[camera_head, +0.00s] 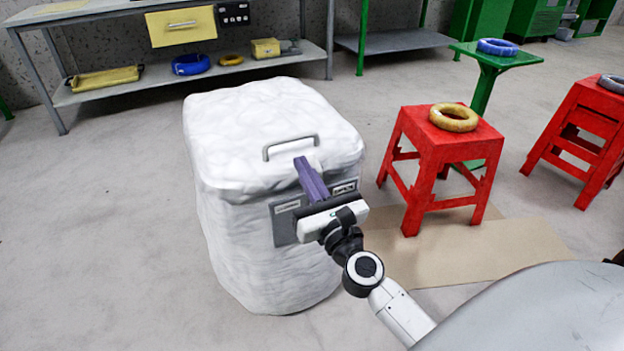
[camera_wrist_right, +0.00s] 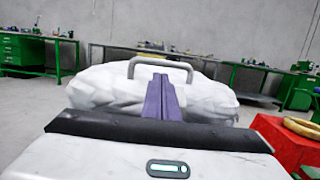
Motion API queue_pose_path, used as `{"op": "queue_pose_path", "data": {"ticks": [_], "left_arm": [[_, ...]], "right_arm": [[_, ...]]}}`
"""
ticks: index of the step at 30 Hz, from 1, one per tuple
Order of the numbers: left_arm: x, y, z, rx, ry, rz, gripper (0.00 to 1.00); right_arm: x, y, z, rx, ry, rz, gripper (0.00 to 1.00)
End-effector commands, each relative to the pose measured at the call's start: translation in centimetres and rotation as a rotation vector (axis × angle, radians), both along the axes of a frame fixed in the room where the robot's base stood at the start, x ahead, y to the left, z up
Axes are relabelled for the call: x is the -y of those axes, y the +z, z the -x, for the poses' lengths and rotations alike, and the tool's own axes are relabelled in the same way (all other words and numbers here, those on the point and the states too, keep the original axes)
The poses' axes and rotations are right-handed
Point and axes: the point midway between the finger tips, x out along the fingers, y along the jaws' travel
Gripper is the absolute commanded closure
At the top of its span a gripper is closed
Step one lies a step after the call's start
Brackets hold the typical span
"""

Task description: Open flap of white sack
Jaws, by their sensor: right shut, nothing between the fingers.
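The white sack (camera_head: 235,240) stands upright on the floor left of centre in the head view. Its flap (camera_head: 240,115) lies closed across the top. A grey handle (camera_head: 291,146) stands up from the front part of the flap, and it also shows in the right wrist view (camera_wrist_right: 160,61). My right gripper (camera_head: 303,163) is shut and empty, with its purple fingers just in front of and below the handle. In the right wrist view the fingers (camera_wrist_right: 162,80) point at the handle; I cannot tell whether they touch it. My left gripper is not in view.
A red stool (camera_head: 440,150) with a yellow cable coil (camera_head: 454,117) stands right of the sack. Another red stool (camera_head: 585,130) is farther right. A grey workbench (camera_head: 110,12) with a lower shelf stands behind. The floor left of the sack is clear.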

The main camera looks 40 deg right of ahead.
Motion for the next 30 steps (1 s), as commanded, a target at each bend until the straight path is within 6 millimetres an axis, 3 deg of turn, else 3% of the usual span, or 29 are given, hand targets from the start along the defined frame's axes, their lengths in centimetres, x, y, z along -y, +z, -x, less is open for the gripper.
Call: {"op": "queue_pose_path", "data": {"ticks": [3,9,23,30], "left_arm": [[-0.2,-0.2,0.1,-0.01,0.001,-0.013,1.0],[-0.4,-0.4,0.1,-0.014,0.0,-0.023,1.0],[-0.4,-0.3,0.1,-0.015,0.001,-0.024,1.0],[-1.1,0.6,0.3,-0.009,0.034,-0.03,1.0]], "right_arm": [[0.4,0.6,-1.9,0.002,0.001,0.002,1.0],[0.8,0.7,-3.5,0.0,0.002,0.001,1.0],[0.8,0.8,-3.7,-0.002,0.002,0.002,1.0],[0.9,2.3,-3.9,-0.022,0.0,-0.001,1.0]]}}
